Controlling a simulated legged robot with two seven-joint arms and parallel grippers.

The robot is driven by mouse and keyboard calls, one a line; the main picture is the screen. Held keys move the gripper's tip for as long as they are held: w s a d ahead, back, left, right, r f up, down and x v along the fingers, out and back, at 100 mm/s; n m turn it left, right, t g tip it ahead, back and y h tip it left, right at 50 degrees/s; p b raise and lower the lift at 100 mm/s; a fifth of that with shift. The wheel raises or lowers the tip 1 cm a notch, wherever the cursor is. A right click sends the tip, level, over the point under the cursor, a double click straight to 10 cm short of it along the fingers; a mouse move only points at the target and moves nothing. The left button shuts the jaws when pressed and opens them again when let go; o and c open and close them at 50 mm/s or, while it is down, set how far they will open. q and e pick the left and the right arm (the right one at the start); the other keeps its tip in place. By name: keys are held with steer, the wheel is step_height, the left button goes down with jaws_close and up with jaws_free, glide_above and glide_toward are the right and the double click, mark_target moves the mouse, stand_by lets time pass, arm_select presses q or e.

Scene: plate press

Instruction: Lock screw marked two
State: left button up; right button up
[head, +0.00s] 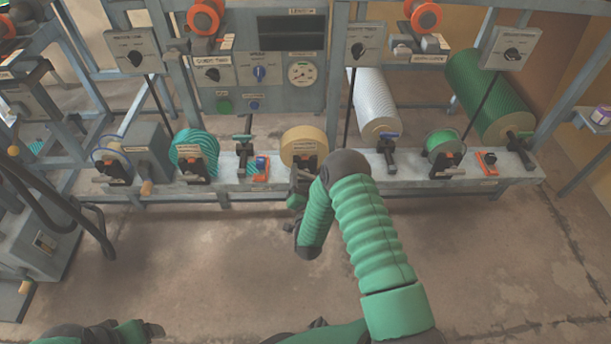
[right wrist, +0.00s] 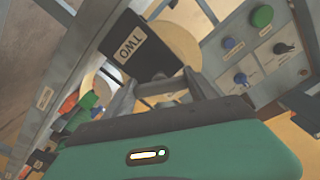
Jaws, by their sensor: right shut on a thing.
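The screw marked two shows in the right wrist view as a dark block (right wrist: 130,45) with an upside-down TWO label, in front of a pale yellow roll. In the head view, the same dark block (head: 304,152) sits at the front of the yellow roll (head: 300,135) on the bench rail. My right gripper (head: 300,183) is just below it, largely hidden by my wrist. Only a little of my left gripper (head: 150,330) shows at the bottom left.
A grey bench rail (head: 400,178) carries several rolls and dark clamps, including a teal roll (head: 192,150) and a green one (head: 440,142). A control panel (head: 290,75) with knobs and a gauge stands behind. The floor in front is clear.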

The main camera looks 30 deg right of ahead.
steer(key=c, duration=0.3)
